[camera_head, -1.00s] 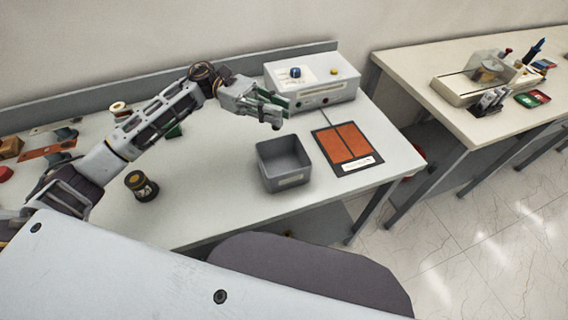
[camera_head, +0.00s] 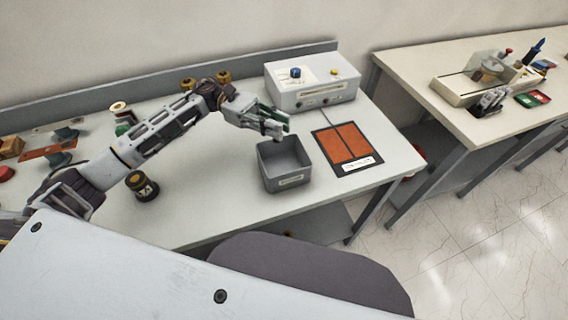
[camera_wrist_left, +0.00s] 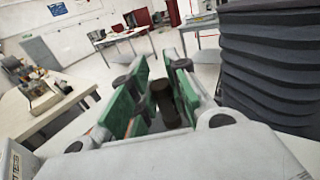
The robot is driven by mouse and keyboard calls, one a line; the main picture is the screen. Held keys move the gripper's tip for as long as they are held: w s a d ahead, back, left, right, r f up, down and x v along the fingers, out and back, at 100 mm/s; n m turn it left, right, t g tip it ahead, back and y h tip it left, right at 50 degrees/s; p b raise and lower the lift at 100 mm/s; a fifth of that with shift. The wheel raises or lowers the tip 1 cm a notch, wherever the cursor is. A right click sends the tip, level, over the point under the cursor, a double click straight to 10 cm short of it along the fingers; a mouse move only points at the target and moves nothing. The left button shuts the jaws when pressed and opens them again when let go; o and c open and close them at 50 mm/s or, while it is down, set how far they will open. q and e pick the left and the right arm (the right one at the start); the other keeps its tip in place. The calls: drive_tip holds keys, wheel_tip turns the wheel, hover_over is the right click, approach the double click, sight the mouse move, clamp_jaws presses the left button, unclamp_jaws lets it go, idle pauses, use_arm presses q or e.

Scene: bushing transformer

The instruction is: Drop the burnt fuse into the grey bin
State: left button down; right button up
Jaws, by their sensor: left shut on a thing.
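In the left wrist view the green-padded fingers of my left gripper (camera_wrist_left: 158,90) are shut on a dark brown cylinder, the burnt fuse (camera_wrist_left: 163,102). The fuse sits between the pads, and part of it is hidden by the gripper. I cannot make the fuse out in the head view. My right gripper is in neither view.
A control box (camera_head: 312,88) with a blue knob stands behind the bin. An orange two-panel mat (camera_head: 345,143) lies right of it. A dark gold-topped jar (camera_head: 141,187) stands at the left front. A second table (camera_head: 470,60) is at right.

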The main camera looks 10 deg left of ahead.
use_arm(q)
drive_tip(key=shift+f, duration=0.8)
drive_tip(key=c, duration=1.7)
unclamp_jaws()
drive_tip(key=o, duration=0.4)
drive_tip(key=shift+w+a, duration=0.1)
drive_tip(key=shift+v, duration=5.9)
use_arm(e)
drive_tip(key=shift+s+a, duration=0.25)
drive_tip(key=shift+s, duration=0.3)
